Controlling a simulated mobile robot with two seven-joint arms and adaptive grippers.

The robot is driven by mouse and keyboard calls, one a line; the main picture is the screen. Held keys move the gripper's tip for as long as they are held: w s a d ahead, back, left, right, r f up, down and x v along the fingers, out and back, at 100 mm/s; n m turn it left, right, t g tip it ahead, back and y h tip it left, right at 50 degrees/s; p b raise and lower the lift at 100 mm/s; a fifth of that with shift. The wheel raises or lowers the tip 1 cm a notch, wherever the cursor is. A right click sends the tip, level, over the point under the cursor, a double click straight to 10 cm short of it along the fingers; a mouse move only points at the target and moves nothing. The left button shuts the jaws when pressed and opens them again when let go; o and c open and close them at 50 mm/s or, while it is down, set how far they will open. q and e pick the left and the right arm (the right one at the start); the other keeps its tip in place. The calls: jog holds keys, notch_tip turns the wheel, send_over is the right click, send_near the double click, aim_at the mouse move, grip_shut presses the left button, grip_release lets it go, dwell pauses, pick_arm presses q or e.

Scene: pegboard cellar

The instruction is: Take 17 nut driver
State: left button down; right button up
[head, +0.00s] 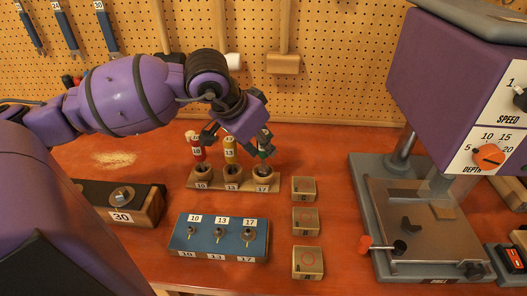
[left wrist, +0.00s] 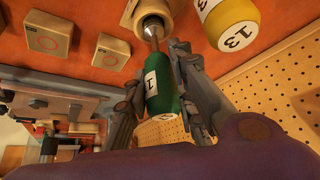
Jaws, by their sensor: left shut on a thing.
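The 17 nut driver has a green handle (left wrist: 162,92) with a white label. It stands in the wooden cup marked 17 (head: 263,172) at the right end of the rack, its metal shaft reaching into the cup (left wrist: 152,25). My left gripper (left wrist: 160,90) is shut on the green handle, one finger on each side. In the head view the gripper (head: 262,148) hides most of the handle. The yellow 13 driver (head: 230,150) stands in the middle cup, and the red 10 driver (head: 197,150) in the left cup. My right gripper is not in view.
A blue block (head: 218,240) with several nuts marked 10, 13 and 17 lies in front of the rack. Several small wooden blocks (head: 305,221) are to its right. A drill press (head: 420,215) stands at the right. A block marked 30 (head: 120,205) is at left.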

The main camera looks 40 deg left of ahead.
pick_arm(q)
jog(key=s+a+r+p, duration=0.3)
jog(key=s+a+r, duration=0.1)
jog(key=s+r, duration=0.6)
jog(key=s, duration=0.3)
jog(key=shift+s+a+r+p, duration=0.15)
jog(key=shift+a+r+p, duration=0.05)
jog(key=shift+r+p, duration=0.15)
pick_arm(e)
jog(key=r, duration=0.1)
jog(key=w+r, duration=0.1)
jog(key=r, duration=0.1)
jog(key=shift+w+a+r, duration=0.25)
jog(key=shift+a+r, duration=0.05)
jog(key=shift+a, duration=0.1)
pick_arm(q)
jog(key=c, duration=2)
grip_release()
grip_shut()
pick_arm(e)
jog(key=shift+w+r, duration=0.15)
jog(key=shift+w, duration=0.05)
